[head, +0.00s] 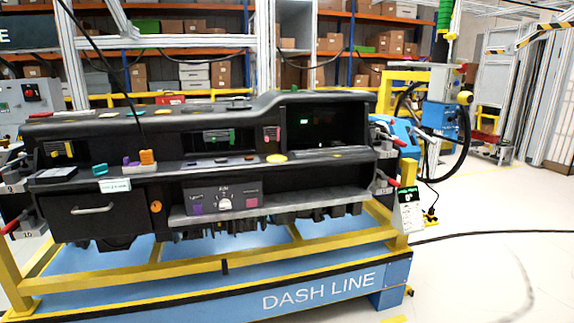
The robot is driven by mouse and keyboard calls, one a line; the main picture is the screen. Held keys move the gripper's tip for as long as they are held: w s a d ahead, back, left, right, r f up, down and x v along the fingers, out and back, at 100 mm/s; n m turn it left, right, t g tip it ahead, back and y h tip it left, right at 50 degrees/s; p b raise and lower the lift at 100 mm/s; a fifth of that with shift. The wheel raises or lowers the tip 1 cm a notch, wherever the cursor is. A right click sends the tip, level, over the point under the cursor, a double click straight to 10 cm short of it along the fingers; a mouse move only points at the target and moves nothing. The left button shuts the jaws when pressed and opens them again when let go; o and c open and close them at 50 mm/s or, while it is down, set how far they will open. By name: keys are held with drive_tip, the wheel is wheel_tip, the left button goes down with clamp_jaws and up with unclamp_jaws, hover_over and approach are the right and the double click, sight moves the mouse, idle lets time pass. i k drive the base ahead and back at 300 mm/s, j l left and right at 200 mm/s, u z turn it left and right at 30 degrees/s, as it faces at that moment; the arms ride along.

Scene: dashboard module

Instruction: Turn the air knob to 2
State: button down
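The air knob (224,204) is a small white round knob on a dark grey control panel (210,194) at the lower middle of the dashboard module (185,120). My gripper is not in this view, and nothing is touching the knob.
The module rests on a yellow frame over a blue base (240,292) marked DASH LINE. A grey ledge (320,202) sticks out below the panel. A drawer with a handle (92,210) is at left. Red-handled clamps (389,140) sit at the ends. The floor at right is mostly clear.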

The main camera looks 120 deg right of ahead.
sight(225, 203)
drive_tip(key=z, duration=4.25)
